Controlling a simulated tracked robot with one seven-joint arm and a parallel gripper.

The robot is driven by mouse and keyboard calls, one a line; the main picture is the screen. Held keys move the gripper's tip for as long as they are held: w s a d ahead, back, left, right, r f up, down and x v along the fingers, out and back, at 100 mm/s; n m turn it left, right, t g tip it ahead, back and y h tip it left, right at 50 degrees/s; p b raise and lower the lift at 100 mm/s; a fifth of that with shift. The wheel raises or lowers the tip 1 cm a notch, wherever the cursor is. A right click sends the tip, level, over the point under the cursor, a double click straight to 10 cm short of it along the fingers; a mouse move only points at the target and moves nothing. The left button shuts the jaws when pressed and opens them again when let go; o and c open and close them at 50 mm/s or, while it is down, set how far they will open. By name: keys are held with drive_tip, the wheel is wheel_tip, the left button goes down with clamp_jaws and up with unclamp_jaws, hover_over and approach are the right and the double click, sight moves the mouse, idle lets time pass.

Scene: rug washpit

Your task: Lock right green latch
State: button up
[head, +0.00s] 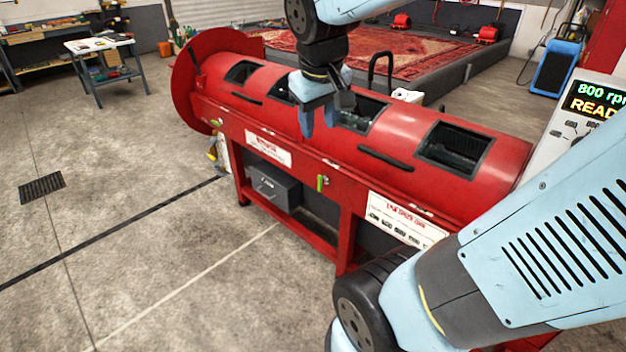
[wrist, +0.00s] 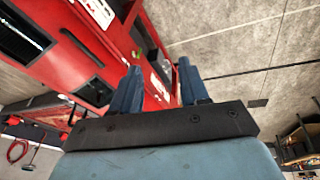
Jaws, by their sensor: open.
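The right green latch (head: 322,183) is a small green handle on the front face of the long red drum machine (head: 375,190), left of a white instruction plate. It looks roughly upright; its exact locking position is too small to tell. Another small green part (head: 216,123) shows at the machine's left end. My gripper (head: 319,122) is open and empty, pointing down in front of the drum, above the right latch in the picture and apart from it. In the wrist view my open gripper (wrist: 158,76) faces past the red machine (wrist: 105,50) toward the floor.
Black handles (head: 385,158) and dark windows (head: 455,148) line the drum. A grey box (head: 273,188) sits on the lower shelf. A control panel (head: 592,105) stands at right. A work table (head: 100,45) and floor grate (head: 41,187) are at left. The front floor is clear.

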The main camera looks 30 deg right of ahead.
drive_tip(key=w+d+f+n+g+h, duration=0.3)
drive_tip(key=w+d+f+n+h, duration=0.1)
drive_tip(key=w+f, duration=0.7)
drive_tip(key=w+d+f+n+g+h, duration=0.25)
drive_tip(key=w+d+f+h, duration=0.2)
drive_tip(key=w+f, duration=0.65)
drive_tip(key=n+t+h, duration=0.7)
drive_tip(key=n+t, duration=0.2)
drive_tip(key=n, duration=0.5)
approach(318, 183)
drive_tip(key=shift+g, duration=0.25)
drive_tip(key=x, duration=1)
drive_tip(key=shift+w+d+r, duration=0.1)
drive_tip(key=shift+d, duration=0.3)
clamp_jaws()
